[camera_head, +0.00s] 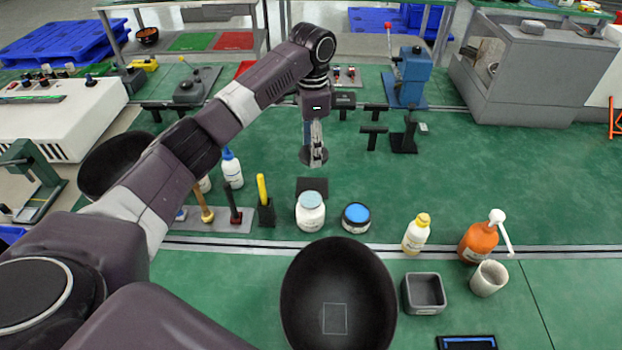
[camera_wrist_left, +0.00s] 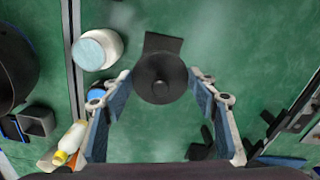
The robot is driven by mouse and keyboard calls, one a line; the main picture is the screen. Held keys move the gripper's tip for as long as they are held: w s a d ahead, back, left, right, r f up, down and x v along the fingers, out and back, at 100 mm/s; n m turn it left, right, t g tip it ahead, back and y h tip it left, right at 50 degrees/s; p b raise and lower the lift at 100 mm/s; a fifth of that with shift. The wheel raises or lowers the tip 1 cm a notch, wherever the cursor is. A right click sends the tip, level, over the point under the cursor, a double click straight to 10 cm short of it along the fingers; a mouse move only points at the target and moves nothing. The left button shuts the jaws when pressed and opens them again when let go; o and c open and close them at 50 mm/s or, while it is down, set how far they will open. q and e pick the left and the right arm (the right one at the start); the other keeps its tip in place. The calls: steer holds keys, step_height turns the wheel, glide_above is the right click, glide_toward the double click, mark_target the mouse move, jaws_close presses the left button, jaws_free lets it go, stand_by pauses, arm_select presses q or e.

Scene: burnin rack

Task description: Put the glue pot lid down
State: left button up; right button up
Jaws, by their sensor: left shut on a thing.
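The glue pot lid (camera_wrist_left: 160,80) is a dark round disc with a small knob, between my left gripper's fingertips in the left wrist view. My left gripper (camera_head: 316,160) is shut on its edges. In the head view the lid (camera_head: 306,156) shows as a dark disc under the fingers, low over the green bench; I cannot tell whether it touches. A low dark pot with a blue top (camera_head: 356,215), perhaps the glue pot, stands nearer the front; the left finger partly hides it in the wrist view. My right gripper is not in view.
A dark square pad (camera_head: 312,186) lies just in front of the lid. A white jar with a pale blue top (camera_head: 310,215) stands nearer the front. A black stand (camera_head: 404,140) is to the right. Bare green bench (camera_head: 490,170) spreads farther right.

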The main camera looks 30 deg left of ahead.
arm_select(q)
glide_above(311, 187)
step_height(311, 187, down, 6)
steer(key=shift+s+p, duration=0.1)
steer(key=shift+p, duration=0.25)
steer(key=shift+f, duration=2.8)
steer(key=o, duration=0.9)
steer(key=shift+f, duration=0.1)
steer(key=shift+o, duration=0.2)
step_height(311, 187, up, 12)
steer(key=shift+r+b, duration=0.2)
steer(key=shift+b, duration=0.25)
